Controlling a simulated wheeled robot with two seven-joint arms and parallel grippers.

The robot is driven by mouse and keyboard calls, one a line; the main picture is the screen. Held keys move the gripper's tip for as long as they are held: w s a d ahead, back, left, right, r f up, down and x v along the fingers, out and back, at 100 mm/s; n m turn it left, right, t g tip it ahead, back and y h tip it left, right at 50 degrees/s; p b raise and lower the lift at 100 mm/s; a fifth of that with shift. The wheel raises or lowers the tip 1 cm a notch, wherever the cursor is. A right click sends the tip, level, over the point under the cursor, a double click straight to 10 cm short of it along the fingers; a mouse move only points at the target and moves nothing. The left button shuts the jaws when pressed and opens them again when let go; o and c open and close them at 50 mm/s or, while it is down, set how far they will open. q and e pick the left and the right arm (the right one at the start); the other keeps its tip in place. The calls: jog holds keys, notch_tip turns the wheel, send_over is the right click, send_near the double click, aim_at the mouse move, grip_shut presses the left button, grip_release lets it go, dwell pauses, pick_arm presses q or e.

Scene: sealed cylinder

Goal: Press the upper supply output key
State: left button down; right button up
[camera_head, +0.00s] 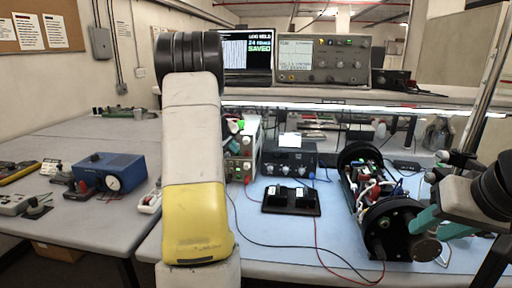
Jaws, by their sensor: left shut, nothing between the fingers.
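A pale bench supply (246,150) stands behind my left arm, which hides its left side. Its front has knobs and coloured terminals. The individual keys are too small to make out. My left gripper (233,127) is mostly hidden behind that arm. A small teal part shows by the upper part of the supply, and I take it as shut and empty. Whether it touches the supply I cannot tell. My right gripper (436,226) has teal fingers at the near end of an open black cylinder (376,211) with wires inside. Its grip is unclear.
A dark instrument (289,162) stands right of the supply. A black tray (291,208) lies on the blue mat (277,257), with red and black leads nearby. A blue meter box (108,172) is on the left table. A screen (246,53) and oscilloscope (323,60) stand on the shelf.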

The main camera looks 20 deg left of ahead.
pick_arm(q)
jog(key=s, duration=0.2)
jog(key=s+d, duration=0.1)
jog(key=s, duration=0.1)
jog(key=shift+s+d, duration=0.15)
jog(key=shift+s, duration=0.25)
dwell(0.8)
jog(key=s+d+r+m+h, duration=0.1)
jog(key=s+d+r+m, duration=0.1)
jog(key=s+d+r, duration=0.4)
jog(key=s+d+r+m+h, duration=0.1)
jog(key=s+d+m+h, duration=0.15)
jog(key=d, duration=0.55)
jog(key=s+d+r+m, duration=0.3)
jog(key=s+d+r, duration=0.15)
jog(key=d, duration=0.25)
jog(key=s+d+f+m+g, duration=0.1)
jog(key=s+d+m, duration=0.1)
jog(key=s, duration=0.8)
jog(key=s+d+f+m+g, duration=0.1)
jog(key=s+d+f+m, duration=0.1)
jog(key=s, duration=0.8)
jog(key=shift+s+d+m+g+y, duration=0.2)
jog(key=shift+d+m+g+y, duration=0.25)
jog(key=shift+d+m, duration=0.6)
